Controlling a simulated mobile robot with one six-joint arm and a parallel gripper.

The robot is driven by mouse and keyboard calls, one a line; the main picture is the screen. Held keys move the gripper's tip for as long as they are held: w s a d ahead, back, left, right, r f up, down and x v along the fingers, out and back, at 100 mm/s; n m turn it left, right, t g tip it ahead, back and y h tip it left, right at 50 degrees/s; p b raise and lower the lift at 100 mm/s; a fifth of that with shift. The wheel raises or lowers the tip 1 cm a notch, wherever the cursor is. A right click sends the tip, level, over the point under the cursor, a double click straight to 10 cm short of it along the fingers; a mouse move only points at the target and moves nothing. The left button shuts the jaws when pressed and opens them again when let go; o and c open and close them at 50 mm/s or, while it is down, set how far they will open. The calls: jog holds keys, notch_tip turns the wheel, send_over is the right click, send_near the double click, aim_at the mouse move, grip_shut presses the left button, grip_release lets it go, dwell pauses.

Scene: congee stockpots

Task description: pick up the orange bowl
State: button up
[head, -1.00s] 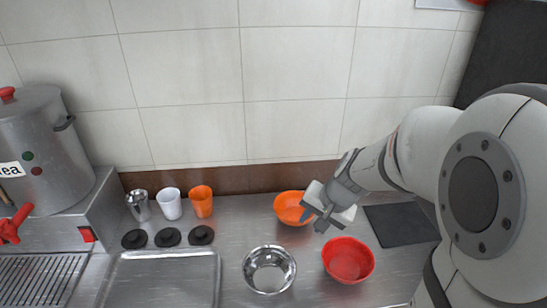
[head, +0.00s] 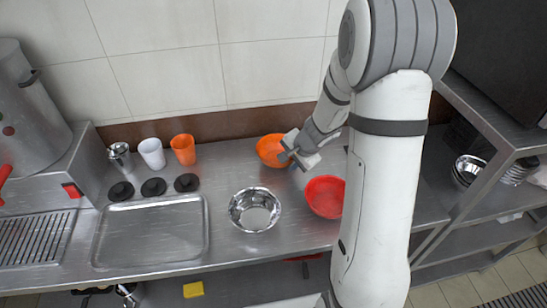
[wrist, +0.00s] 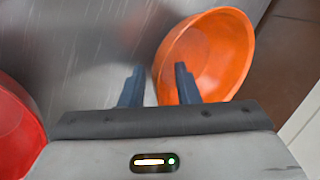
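The orange bowl (head: 268,147) stands on the steel counter near the back wall; its right side is partly covered by my gripper in the head view. In the wrist view the orange bowl (wrist: 222,50) fills the upper right. My gripper (head: 294,160) is at the bowl's right side in the head view. Its two dark fingers (wrist: 159,80) are apart with nothing gripped. In the wrist view the bowl's near rim shows between the fingers, and the right finger overlaps the bowl. I cannot tell whether they touch.
A red bowl (head: 322,197) stands close to my gripper, partly behind my arm. A metal bowl (head: 254,210) is to its left. An orange cup (head: 183,149), white cup (head: 152,154), metal cup (head: 120,157), black lids and a tray (head: 151,260) are further left.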

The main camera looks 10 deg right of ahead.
jog(key=shift+w+a+f, duration=0.1)
jog(key=shift+f, duration=0.2)
jog(key=shift+c, duration=0.3)
grip_shut()
